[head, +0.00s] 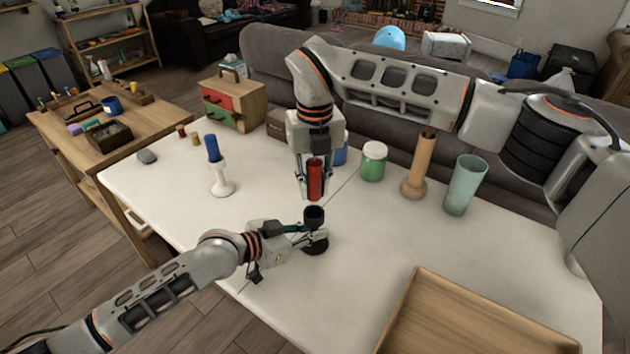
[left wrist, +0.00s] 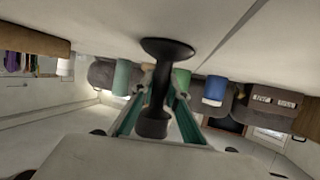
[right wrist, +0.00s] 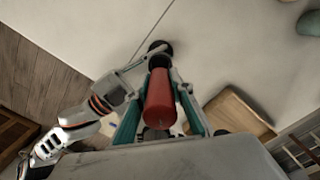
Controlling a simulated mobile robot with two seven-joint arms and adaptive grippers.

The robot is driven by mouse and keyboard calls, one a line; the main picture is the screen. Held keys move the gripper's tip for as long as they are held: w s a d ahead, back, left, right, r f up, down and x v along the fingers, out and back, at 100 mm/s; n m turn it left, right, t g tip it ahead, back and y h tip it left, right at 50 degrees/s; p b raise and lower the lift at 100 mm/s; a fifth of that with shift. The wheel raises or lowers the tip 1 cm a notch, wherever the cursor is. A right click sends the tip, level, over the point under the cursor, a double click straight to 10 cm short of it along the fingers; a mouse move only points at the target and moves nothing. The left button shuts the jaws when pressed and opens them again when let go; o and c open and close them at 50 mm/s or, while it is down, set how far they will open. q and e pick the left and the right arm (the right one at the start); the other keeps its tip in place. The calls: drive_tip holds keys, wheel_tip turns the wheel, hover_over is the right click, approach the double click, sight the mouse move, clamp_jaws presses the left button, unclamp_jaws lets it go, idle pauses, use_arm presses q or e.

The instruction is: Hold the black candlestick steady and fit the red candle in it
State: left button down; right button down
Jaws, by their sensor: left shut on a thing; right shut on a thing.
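The black candlestick (head: 314,243) stands upright on the white table, its cup at the top. My left gripper (head: 312,232) is shut on the candlestick's stem, which also shows between the fingers in the left wrist view (left wrist: 162,82). My right gripper (head: 314,182) points down and is shut on the red candle (head: 315,178). The candle is upright in the head view, above and apart from the candlestick's cup. In the right wrist view the red candle (right wrist: 160,100) is between the fingers, with the black candlestick (right wrist: 158,50) beyond its far end.
A white candlestick with a blue candle (head: 220,180) stands left. A green jar (head: 373,162), a wooden candlestick with a tan candle (head: 420,165) and a teal glass (head: 464,185) stand right. A wooden tray (head: 480,320) lies at the front right. The table's front middle is clear.

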sight(314, 161)
idle(0.5)
drive_tip(key=shift+f, duration=2.15)
drive_tip(key=shift+f, duration=0.7)
drive_tip(key=c, duration=1.7)
unclamp_jaws()
wheel_tip(314, 161, up, 12)
drive_tip(key=shift+r, duration=0.1)
use_arm(q)
drive_tip(key=c, duration=1.9)
unclamp_jaws()
